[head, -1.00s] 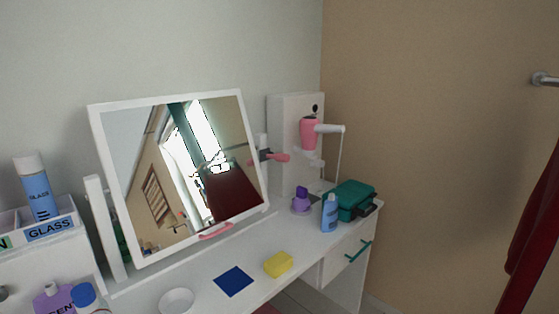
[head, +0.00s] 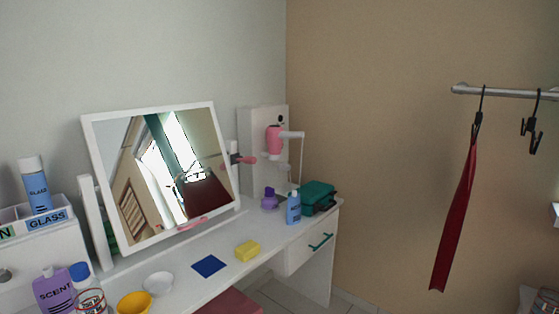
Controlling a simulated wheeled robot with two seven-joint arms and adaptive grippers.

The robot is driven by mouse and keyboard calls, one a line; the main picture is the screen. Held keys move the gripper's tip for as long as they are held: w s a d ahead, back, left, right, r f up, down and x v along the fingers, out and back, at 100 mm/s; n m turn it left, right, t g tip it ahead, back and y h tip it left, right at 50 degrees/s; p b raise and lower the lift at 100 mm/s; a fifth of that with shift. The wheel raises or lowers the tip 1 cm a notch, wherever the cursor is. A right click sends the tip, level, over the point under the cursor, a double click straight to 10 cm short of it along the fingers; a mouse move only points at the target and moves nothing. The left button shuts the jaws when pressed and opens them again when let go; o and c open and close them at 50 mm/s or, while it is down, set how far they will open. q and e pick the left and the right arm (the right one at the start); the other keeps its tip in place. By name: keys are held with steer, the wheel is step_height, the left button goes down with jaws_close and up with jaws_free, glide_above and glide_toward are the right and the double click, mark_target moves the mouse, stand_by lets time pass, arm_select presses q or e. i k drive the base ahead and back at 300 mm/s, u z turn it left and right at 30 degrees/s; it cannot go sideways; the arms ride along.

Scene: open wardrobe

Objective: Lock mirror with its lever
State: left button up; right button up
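The mirror (head: 160,170) has a white square frame and stands tilted on the white dressing table (head: 215,235). A white post (head: 97,222) supports its left side. A pink lever (head: 241,159) with a dark base sticks out to the right from the mirror's right side. A pink handle (head: 193,223) sits on the frame's bottom edge. Neither of my grippers is in view.
On the table are a yellow sponge (head: 247,251), blue cloth (head: 209,266), white bowl (head: 158,282), blue bottle (head: 293,208), purple bottle (head: 270,199) and green case (head: 318,198). A pink hair dryer (head: 274,140) hangs behind. A red garment (head: 456,210) hangs at right.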

mark_target(247, 160)
steer(key=z, duration=0.65)
steer(key=i, duration=1.45)
steer(key=u, duration=0.85)
steer(key=i, duration=0.65)
steer(key=u, duration=0.75)
